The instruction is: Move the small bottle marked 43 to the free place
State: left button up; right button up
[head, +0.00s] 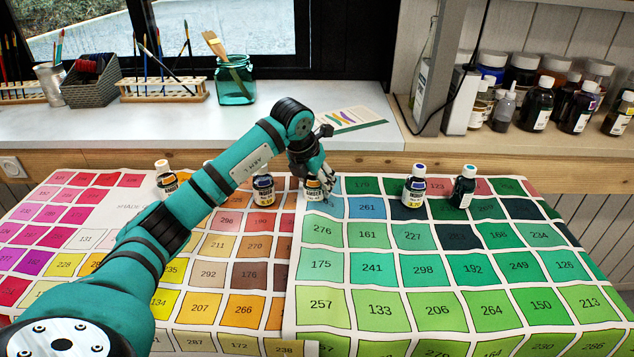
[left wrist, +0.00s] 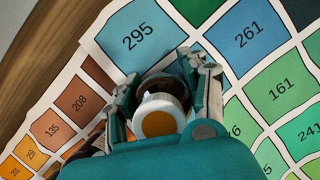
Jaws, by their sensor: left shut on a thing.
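My left gripper (head: 316,176) is shut on a small bottle (head: 314,192) with a pale label that seems to read "AMBER"; its number is too small to read surely. The bottle stands upright at the seam between the warm-coloured and green charts, near square 295. In the left wrist view the fingers (left wrist: 165,85) flank the bottle's white cap (left wrist: 158,124), which has an amber top. Whether its base touches the chart is hidden. My right gripper is not in view.
Other small bottles stand in the same row: an amber one (head: 166,180), an indigo one (head: 263,190), another blue-capped one (head: 414,186) and a dark green one (head: 463,188). A white cap shows partly behind my arm (head: 207,163). Clear chart lies between the held bottle and the blue-capped one.

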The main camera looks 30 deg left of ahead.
pick_arm(q)
jog(key=o, duration=0.8)
jog(key=shift+f, duration=0.1)
jog(key=o, duration=0.5)
jog(key=shift+c, duration=0.2)
